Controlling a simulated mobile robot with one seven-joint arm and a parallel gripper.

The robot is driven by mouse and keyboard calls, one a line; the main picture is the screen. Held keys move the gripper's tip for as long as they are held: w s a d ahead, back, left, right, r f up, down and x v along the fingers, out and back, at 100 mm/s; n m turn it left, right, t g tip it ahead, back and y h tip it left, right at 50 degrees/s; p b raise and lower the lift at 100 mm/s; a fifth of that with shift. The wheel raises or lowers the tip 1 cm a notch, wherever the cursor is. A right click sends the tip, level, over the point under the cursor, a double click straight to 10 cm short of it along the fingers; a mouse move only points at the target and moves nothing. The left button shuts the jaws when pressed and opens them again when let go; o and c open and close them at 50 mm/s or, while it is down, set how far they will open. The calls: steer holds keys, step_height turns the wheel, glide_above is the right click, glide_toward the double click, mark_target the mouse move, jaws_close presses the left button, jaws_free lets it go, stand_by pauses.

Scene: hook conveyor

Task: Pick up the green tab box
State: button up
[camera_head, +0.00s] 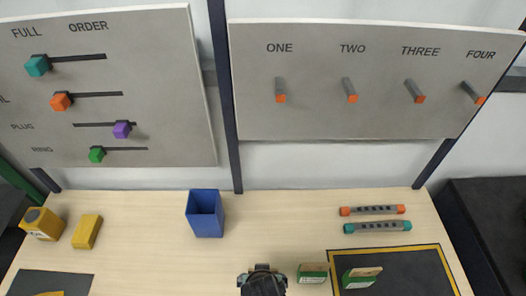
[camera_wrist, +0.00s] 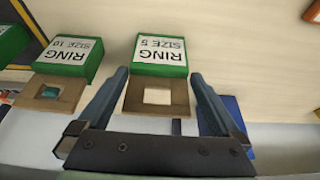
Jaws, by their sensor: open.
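In the head view my gripper (camera_head: 262,272) is left of both boxes.
A blue bin (camera_head: 206,222) stands at the back middle. A dark mat with yellow border (camera_head: 415,262) lies right. Two bars, orange-ended (camera_head: 372,210) and teal-ended (camera_head: 377,227), lie behind it. Yellow boxes (camera_head: 87,232) are left. Panels with hooks (camera_head: 351,90) and sliders stand behind.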

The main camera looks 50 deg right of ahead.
steer(key=x, duration=0.3)
steer(key=shift+w+d+r+p, duration=0.1)
steer(key=shift+d+p, duration=0.1)
steer(key=shift+p, duration=0.1)
steer(key=shift+x, duration=0.75)
steer(key=c, duration=1.1)
